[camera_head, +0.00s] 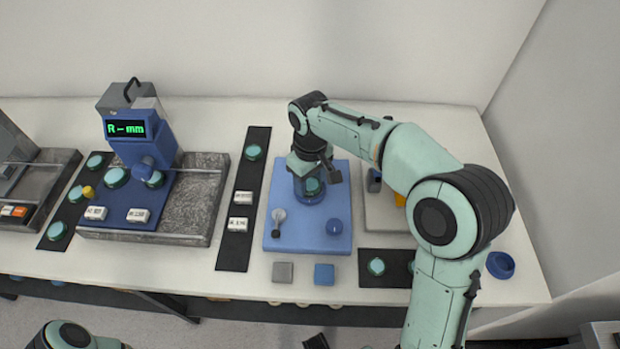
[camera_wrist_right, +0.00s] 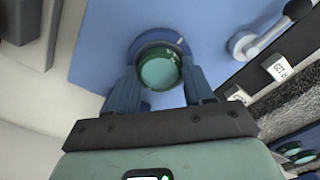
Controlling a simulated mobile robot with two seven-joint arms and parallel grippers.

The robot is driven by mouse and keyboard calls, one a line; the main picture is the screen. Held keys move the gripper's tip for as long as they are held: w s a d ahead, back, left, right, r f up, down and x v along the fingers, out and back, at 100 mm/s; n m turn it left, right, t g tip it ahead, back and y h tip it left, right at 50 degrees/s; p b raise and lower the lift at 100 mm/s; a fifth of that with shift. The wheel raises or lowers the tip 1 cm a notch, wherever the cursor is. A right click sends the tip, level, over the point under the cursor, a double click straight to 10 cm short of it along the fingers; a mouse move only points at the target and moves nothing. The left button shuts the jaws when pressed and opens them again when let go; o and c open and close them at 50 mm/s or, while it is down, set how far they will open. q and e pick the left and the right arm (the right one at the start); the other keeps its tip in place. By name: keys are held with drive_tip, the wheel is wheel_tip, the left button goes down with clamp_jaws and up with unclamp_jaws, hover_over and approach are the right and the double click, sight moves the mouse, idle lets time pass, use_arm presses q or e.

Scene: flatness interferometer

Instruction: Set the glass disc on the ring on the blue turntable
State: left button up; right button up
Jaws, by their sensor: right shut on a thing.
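The glass disc (camera_wrist_right: 160,73) is a round teal-green piece between the two blue fingers of my right gripper (camera_wrist_right: 160,90). In the head view the disc (camera_head: 313,187) shows just under my right gripper (camera_head: 309,180), which is shut on it. The blue turntable (camera_head: 299,198) is a round piece on a blue base plate (camera_head: 285,237). In the wrist view the turntable (camera_wrist_right: 146,44) shows around the far side of the disc. The ring is mostly hidden by the disc, and I cannot tell whether they touch.
A blue knob (camera_head: 334,227) and a grey lever (camera_head: 279,220) stand on the base plate's front part. A dark strip (camera_head: 233,253) with a teal disc and white labels lies to the left. A blue gauge (camera_head: 145,140) stands further left on granite. Small blocks (camera_head: 283,272) lie in front.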

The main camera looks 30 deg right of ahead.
sight(310, 184)
drive_tip(key=shift+s+f, duration=0.25)
drive_tip(key=shift+f, duration=0.4)
use_arm(q)
drive_tip(key=shift+s+f, duration=0.15)
drive_tip(key=shift+f, duration=0.05)
use_arm(e)
drive_tip(key=o, duration=1)
drive_tip(key=shift+o, duration=0.2)
drive_tip(key=shift+w+r, duration=0.1)
drive_tip(key=shift+r, duration=0.3)
use_arm(q)
drive_tip(key=r+p, duration=0.1)
drive_tip(key=w+r, duration=0.1)
drive_tip(key=r+p, duration=0.1)
drive_tip(key=shift+w+r+p, duration=0.2)
drive_tip(key=shift+w+p, duration=0.1)
drive_tip(key=shift+p, duration=0.05)
use_arm(e)
wheel_tip(310, 184, up, 13)
drive_tip(key=shift+w+f, duration=0.15)
